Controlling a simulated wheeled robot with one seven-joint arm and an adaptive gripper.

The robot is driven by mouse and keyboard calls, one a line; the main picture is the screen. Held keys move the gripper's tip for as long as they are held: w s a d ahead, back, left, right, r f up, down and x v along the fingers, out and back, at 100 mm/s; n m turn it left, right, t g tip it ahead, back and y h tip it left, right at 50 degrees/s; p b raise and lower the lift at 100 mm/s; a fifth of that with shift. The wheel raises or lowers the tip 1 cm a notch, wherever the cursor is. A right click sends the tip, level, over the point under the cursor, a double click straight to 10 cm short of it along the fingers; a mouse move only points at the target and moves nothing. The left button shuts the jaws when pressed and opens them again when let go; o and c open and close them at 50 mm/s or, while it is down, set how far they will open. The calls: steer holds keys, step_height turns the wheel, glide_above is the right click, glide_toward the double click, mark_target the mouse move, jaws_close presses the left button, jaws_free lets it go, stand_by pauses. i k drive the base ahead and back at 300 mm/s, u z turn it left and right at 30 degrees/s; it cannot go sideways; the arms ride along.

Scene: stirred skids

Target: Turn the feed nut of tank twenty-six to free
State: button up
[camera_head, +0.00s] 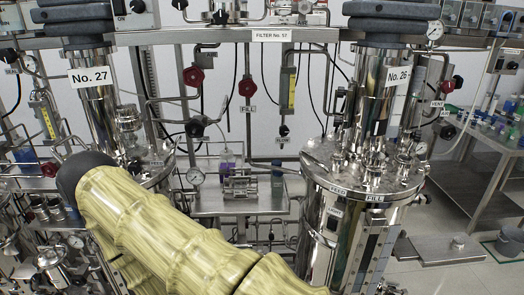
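Tank twenty-six (340,225) is the shiny steel vessel at the right, with a "No. 26" label (398,78) on its upper column. A "FEED" label (338,190) sits on the front left of its lid rim, and a "FILL" label (375,198) is to its right. Several small steel fittings stand on the lid. The feed nut is too small to tell apart from them, and its setting cannot be read. My arm, in a yellow-green cover, crosses the lower left in front of the tanks. My gripper is not in view.
Tank No. 27 (108,105) stands at the left, partly behind my arm. A steel shelf (235,203) with small vessels and a gauge is between the tanks. A bench (470,175) with bottles and a grey bucket (510,241) stand at the right. Some floor shows there.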

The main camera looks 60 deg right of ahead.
mark_target(335, 162)
steer(key=u, duration=0.35)
steer(key=k, duration=0.85)
steer(key=z, duration=1.7)
